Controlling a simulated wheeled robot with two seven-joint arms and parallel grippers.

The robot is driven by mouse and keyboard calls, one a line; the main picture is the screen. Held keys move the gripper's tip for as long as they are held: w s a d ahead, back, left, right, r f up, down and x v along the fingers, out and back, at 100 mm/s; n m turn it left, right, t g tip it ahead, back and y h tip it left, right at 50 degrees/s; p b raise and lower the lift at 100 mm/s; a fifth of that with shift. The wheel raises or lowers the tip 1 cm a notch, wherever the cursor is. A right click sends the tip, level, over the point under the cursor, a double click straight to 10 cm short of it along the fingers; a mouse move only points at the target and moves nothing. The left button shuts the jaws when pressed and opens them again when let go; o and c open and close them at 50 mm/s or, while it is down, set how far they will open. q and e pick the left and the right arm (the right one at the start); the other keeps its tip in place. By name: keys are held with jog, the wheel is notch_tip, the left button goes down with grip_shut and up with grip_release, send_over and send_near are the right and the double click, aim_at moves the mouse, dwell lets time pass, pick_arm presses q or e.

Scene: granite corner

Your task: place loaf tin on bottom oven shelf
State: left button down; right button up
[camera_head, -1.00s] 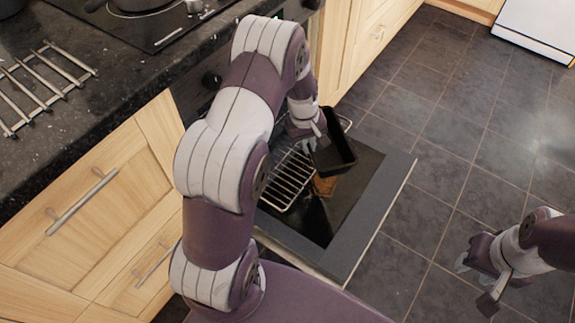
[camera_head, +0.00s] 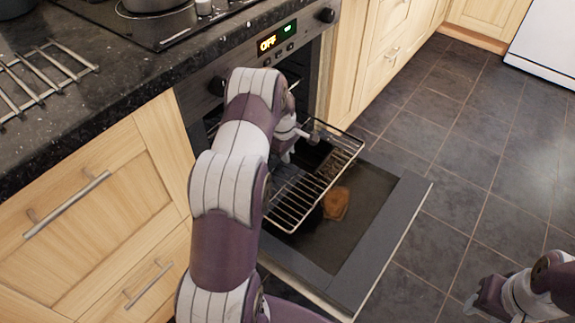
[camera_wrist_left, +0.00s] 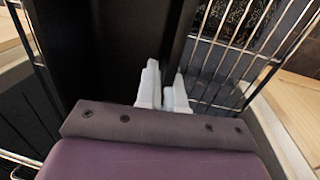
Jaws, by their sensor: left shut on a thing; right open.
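My left gripper (camera_head: 296,142) reaches in at the oven's front opening and is shut on the rim of the black loaf tin. In the left wrist view its pale fingertips (camera_wrist_left: 163,88) pinch the wall of the loaf tin (camera_wrist_left: 100,45), whose dark side fills the upper left. In the head view the tin is mostly hidden by my arm and the wire shelf (camera_head: 292,200). I cannot tell which shelf level the tin is at, or whether it touches a shelf. My right gripper (camera_head: 474,300) is open and empty above the floor at lower right.
The oven door (camera_head: 385,225) is folded down, with a brown patch (camera_head: 336,203) on its glass. Shelf bars (camera_wrist_left: 225,60) stand close beside the tin. The counter (camera_head: 100,95) holds a wire rack (camera_head: 45,80) and a hob with pots. The tiled floor at right is clear.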

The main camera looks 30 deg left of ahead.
aim_at(288, 169)
pick_arm(q)
notch_tip(288, 169, down, 4)
jog(key=shift+r+b, duration=0.2)
jog(key=shift+b, duration=0.6)
jog(key=shift+f, duration=0.1)
jog(key=c, duration=1.3)
grip_release()
jog(key=shift+o, duration=0.2)
